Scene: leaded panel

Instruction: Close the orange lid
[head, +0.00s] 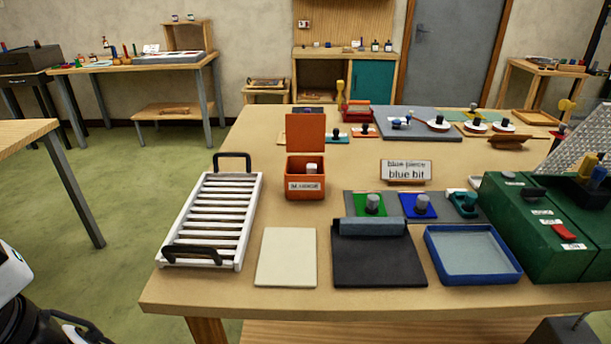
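The orange lid (305,131) stands upright at the back edge of a small orange box (305,191), so the box is open. The box sits on the wooden table, left of its middle, with a white label on its front. A small pale knob-like piece (311,168) shows inside the box at the right. The rest of the box's inside is partly hidden by its front wall. White and black parts of my arm show at the lower left edge, off the table and well away from the box. I cannot make out my gripper's fingertips.
A white slatted rack (208,225) with black handles stands left of the box. A cream board (286,257), black mat (376,262) and blue tray (473,270) lie in front. A sign (406,169) stands to the right. Stamp-like pieces lie behind the lid.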

